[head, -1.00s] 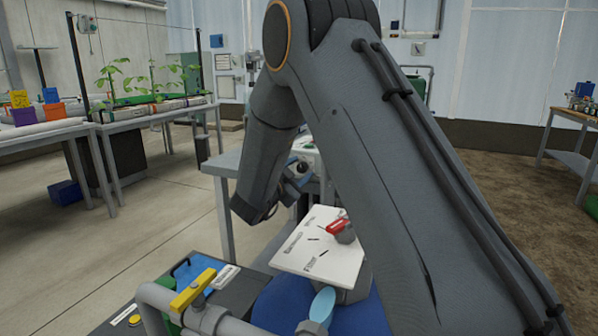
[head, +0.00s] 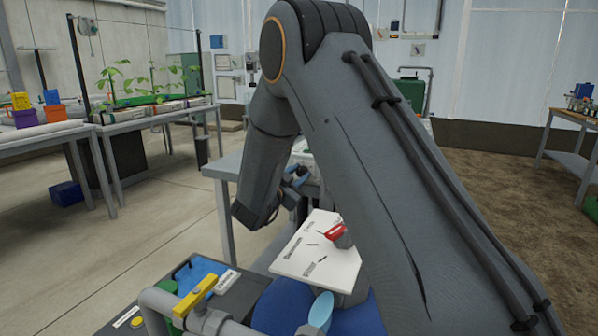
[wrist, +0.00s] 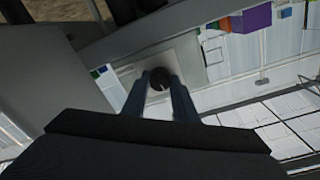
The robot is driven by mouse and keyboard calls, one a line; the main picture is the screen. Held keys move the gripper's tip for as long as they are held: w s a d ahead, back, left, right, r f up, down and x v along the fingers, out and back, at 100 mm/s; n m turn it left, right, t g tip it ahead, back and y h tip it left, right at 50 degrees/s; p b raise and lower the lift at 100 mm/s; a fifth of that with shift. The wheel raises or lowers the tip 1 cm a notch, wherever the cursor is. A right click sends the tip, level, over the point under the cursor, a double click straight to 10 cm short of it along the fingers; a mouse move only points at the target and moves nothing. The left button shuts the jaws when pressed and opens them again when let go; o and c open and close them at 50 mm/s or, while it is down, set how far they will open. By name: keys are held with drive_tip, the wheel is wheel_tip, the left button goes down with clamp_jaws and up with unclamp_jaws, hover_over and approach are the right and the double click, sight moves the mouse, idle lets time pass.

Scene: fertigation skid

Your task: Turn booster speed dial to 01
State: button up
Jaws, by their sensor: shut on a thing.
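The booster speed dial (wrist: 159,83) is a dark round knob on a pale square plate (wrist: 188,69) in the wrist view. A thin mark shows on its face, but no number can be read. My gripper (wrist: 161,79) has its two blue-grey fingers on either side of the knob and is shut on it. In the head view, my gripper (head: 295,180) is small and partly hidden by my arm, and the dial cannot be made out clearly.
A yellow-handled valve (head: 195,293) and a light-blue handle (head: 321,309) are in front. A grey bench (head: 222,170) stands behind. Open floor lies to the left.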

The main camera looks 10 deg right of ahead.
drive_tip(key=n+p, duration=0.4)
drive_tip(key=n, duration=0.1)
drive_tip(key=shift+n+p, duration=0.3)
drive_tip(key=shift+p, duration=0.1)
drive_tip(key=n+p, duration=0.3)
drive_tip(key=n, duration=0.1)
drive_tip(key=shift+n, duration=0.4)
drive_tip(key=shift+a+f+t, duration=0.1)
drive_tip(key=shift+t, duration=0.3)
drive_tip(key=o, duration=1.1)
drive_tip(key=v, duration=0.7)
drive_tip(key=shift+s+a, duration=0.2)
drive_tip(key=shift+s, duration=0.15)
